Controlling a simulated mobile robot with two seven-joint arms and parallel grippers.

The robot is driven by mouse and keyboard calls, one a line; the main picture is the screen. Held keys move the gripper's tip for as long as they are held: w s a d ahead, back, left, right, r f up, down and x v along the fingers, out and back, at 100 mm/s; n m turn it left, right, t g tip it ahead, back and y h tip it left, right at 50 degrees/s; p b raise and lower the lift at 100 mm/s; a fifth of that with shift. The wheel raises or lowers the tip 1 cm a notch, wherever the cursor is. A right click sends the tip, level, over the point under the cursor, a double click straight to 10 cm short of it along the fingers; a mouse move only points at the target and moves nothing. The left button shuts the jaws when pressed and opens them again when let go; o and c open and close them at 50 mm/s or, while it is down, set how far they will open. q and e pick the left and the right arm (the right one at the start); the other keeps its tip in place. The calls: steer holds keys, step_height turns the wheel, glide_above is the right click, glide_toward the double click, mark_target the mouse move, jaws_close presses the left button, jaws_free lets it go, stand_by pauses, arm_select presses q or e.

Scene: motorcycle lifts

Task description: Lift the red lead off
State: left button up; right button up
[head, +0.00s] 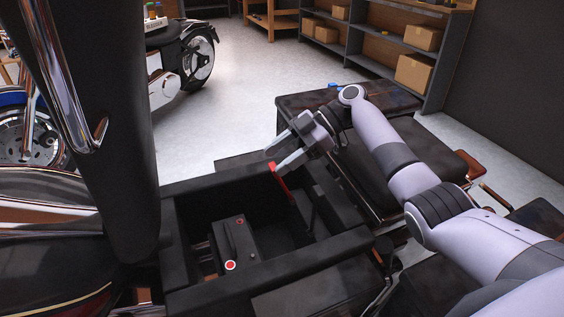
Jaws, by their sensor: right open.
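The red lead (281,180) stands up at the right inner side of a black open box (300,257), its top end leaning to the left. A black battery-like block (238,244) sits in the box. It has a red round terminal with a pale rim on its near end and a smaller red spot farther back. The lead's top is apart from this block. My right gripper (271,160) is open, with its fingertips pointing left, just above the lead's top end. I cannot tell whether the lower finger touches the lead. My left gripper is not in view.
A motorcycle (60,235) fills the left side, with a dark upright part close in front. A dark padded bench (420,165) stands right of the box. Another motorcycle (182,60) and shelves with cartons (415,72) are farther back. Clear floor lies behind the box.

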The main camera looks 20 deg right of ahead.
step_height(320, 180, up, 17)
steer(key=p, duration=0.2)
steer(key=shift+r, duration=0.2)
steer(key=f+h+p, duration=0.2)
steer(key=f+p, duration=0.1)
steer(key=f, duration=0.3)
steer(key=f+h+p, duration=0.2)
steer(key=f+p, duration=0.1)
steer(key=f, duration=0.3)
steer(key=a+f+h+p, duration=0.1)
steer(key=f+h+p, duration=0.1)
steer(key=f, duration=0.4)
steer(key=shift+f+n+h+p, duration=0.3)
steer(key=shift+f+h+p, duration=0.1)
steer(key=shift+h, duration=0.1)
steer(key=shift+a+f, duration=0.25)
steer(key=shift+f, duration=0.15)
steer(key=shift+c, duration=0.2)
